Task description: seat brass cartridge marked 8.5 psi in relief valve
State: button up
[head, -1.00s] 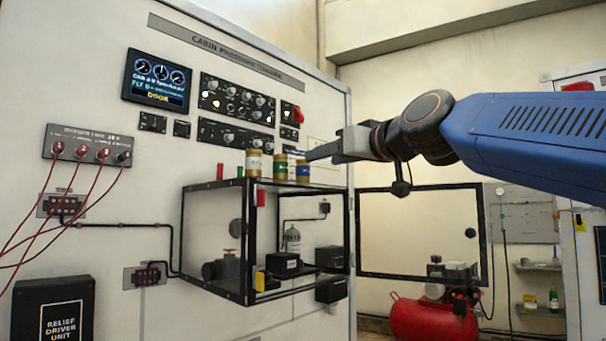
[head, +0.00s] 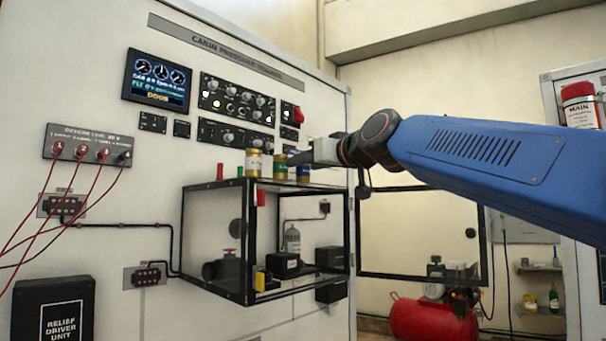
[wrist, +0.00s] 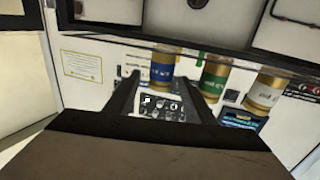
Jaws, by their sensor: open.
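Three brass cartridges stand upright on top of the clear black-framed box: one with a white label (head: 253,163), one with a green label (head: 280,166) and one with a blue label (head: 303,173). In the wrist view, the blue (wrist: 162,67), green (wrist: 212,77) and white (wrist: 263,93) ones stand in a row. The label figures are too small to read surely. My gripper (head: 291,159) is open and empty, close to the green and blue cartridges. Its two fingers (wrist: 160,100) show in the wrist view. A grey fitting with a red handle (head: 228,266) is inside the box; I cannot tell whether it is the relief valve.
The clear box (head: 215,289) juts from the white panel, with its door (head: 420,272) swung open to the right. Small red (head: 220,172) and green pegs are near the cartridges. Red leads (head: 82,195) hang at the left. A red compressor tank (head: 420,320) stands behind.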

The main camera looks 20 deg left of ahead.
grip_shut()
jog(key=shift+r, duration=0.1)
notch_tip(320, 180, up, 10)
dwell(0.8)
